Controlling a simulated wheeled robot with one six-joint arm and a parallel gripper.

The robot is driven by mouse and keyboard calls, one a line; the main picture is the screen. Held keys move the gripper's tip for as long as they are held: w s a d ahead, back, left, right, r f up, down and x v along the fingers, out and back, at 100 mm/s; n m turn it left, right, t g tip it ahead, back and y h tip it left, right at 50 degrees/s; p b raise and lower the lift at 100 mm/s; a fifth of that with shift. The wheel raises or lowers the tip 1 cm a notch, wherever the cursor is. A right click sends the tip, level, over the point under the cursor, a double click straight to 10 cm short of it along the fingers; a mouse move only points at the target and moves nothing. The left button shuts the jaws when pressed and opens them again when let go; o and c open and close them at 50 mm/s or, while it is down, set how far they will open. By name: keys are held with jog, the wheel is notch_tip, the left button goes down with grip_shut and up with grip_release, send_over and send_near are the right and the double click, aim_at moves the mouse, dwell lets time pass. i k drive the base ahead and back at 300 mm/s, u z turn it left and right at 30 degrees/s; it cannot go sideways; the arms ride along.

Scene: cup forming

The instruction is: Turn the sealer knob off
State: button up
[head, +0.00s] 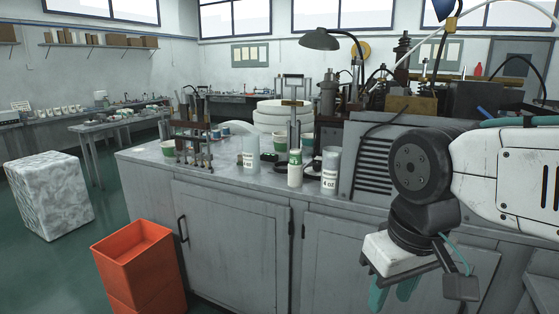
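I cannot make out a sealer knob in the head view. A grey vented machine housing (375,165) stands on the bench at the right, partly hidden behind my arm; I cannot tell whether it is the sealer. My gripper (393,291) hangs low at the right, in front of the bench cabinets and below the bench top. Its two teal fingers point down and are apart, with nothing visible between them. It is well away from the machines and touches nothing that I can see.
The grey bench (225,178) holds a white cylinder labelled 4 oz (330,168), a green-and-white container (295,170), paper cups (169,147) and a black lamp (320,40). Orange crates (135,250) stand on the floor at the left, near a wrapped white block (48,195). Green floor is free between them.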

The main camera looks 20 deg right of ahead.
aim_at(317, 167)
jog(key=u, duration=0.3)
jog(key=i, duration=1.4)
jog(key=z, duration=1)
jog(key=i, duration=0.3)
jog(key=z, duration=0.15)
